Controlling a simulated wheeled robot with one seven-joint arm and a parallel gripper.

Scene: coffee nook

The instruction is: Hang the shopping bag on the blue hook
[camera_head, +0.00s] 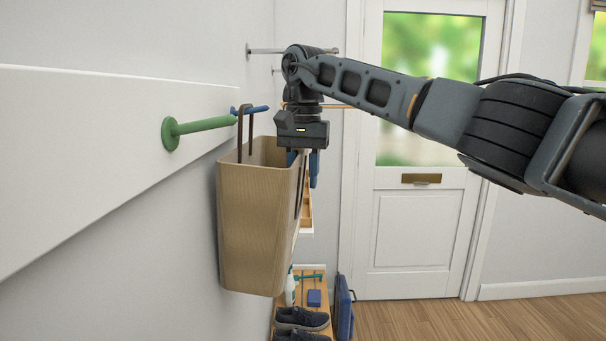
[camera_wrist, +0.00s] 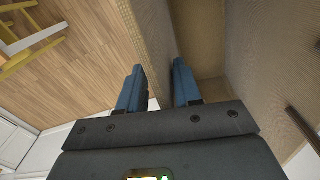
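The tan shopping bag (camera_head: 250,225) hangs upright against the wall at left centre in the head view. Its near dark handle (camera_head: 240,142) loops up over the blue hook (camera_head: 261,109). Another dark strap shows on the bag's right side. My gripper (camera_head: 303,170) points down at the bag's right rim, one blue finger inside and one outside. In the wrist view, the gripper (camera_wrist: 158,75) has its fingers apart on either side of the bag's wall (camera_wrist: 152,30), with a small gap beside the left finger. The dark handle (camera_wrist: 303,130) shows at the far right there.
A green hook (camera_head: 200,126) sticks out of the white rail (camera_head: 90,150), nearer than the blue one. A metal hook (camera_head: 265,51) is farther back. Shoes (camera_head: 302,319) and a blue case (camera_head: 344,308) are below. The floor before the door (camera_head: 420,230) is clear.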

